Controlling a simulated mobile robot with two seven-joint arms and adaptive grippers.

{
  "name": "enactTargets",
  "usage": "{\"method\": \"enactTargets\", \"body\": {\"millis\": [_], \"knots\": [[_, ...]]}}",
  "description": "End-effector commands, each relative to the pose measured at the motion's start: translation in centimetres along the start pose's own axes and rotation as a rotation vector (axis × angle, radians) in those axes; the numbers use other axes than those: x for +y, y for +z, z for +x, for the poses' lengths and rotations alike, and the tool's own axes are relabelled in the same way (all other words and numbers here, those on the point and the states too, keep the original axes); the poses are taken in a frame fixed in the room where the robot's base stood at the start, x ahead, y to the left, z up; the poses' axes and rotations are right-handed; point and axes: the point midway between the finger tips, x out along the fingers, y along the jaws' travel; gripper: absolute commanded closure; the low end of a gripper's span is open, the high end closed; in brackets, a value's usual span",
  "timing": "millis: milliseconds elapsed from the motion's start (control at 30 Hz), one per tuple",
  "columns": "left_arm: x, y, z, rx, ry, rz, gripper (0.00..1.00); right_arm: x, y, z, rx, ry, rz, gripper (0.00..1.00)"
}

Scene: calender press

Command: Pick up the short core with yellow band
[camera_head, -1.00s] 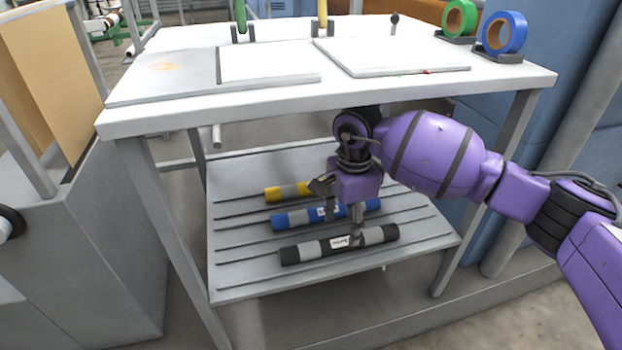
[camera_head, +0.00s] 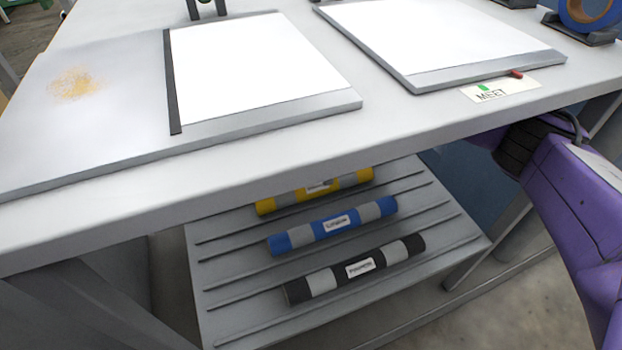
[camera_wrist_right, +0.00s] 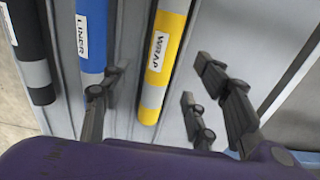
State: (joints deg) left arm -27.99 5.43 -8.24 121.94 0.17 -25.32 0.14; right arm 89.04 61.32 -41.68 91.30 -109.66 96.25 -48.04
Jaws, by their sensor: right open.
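A yellow-and-grey banded cylinder (camera_head: 340,183) lies on the lower shelf, partly cut off by the table's front edge. It is the only yellow-banded cylinder in view. In the right wrist view the yellow cylinder (camera_wrist_right: 168,68), labelled WRAP, runs between the spread fingers of my right gripper (camera_wrist_right: 153,82). The gripper is open and holds nothing. One finger is on the blue cylinder's side, the other over bare shelf. I cannot tell how far the fingers are above the shelf. In the head view my right arm shows at the right, its gripper hidden. My left gripper is not in view.
A blue cylinder (camera_head: 300,235) labelled LINER and a black-and-grey one (camera_head: 325,283) lie parallel on the grooved lower shelf (camera_head: 240,312). The tabletop (camera_head: 430,122) overhangs them, with two white-topped boards and a blue tape roll on it.

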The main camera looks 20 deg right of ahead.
Motion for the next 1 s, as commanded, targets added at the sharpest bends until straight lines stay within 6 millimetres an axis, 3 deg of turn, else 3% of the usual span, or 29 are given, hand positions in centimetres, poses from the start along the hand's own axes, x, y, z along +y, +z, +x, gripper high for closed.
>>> {"method": "enactTargets", "body": {"millis": [533,800,1000], "knots": [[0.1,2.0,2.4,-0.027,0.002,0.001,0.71,-0.4,0.2,7.0,0.0,0.005,-0.001,0.45],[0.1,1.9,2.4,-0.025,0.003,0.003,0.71,-0.5,0.2,7.3,0.0,0.001,-0.001,0.45],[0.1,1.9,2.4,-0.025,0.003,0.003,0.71,-0.5,0.2,7.3,0.0,0.001,0.0,0.7]]}}
